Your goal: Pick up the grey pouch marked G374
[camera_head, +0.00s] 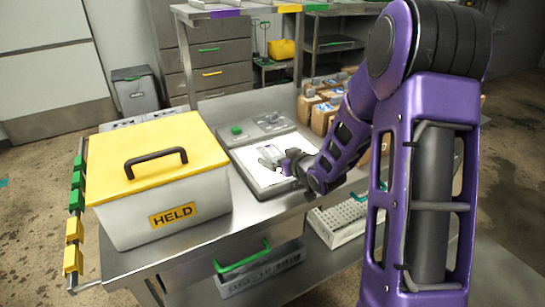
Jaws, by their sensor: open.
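A small grey, flat item that looks like the pouch (268,152) lies on a white surface inside a shallow metal tray (233,155) at the middle of the steel bench. Any marking on it is too small to read, so I cannot confirm G374. My gripper (272,164) is open, low over the white surface at the near edge of the grey item. I cannot tell whether the fingers touch it. The purple arm comes in from the right, and the wrist hides part of the tray's right side.
A white box with a yellow lid marked HELD (158,180) stands on the bench's left. A grey panel with a green button (237,130) lies behind the tray. Brown cartons (322,118) stand at the right. A white perforated crate (345,222) sits below the bench top.

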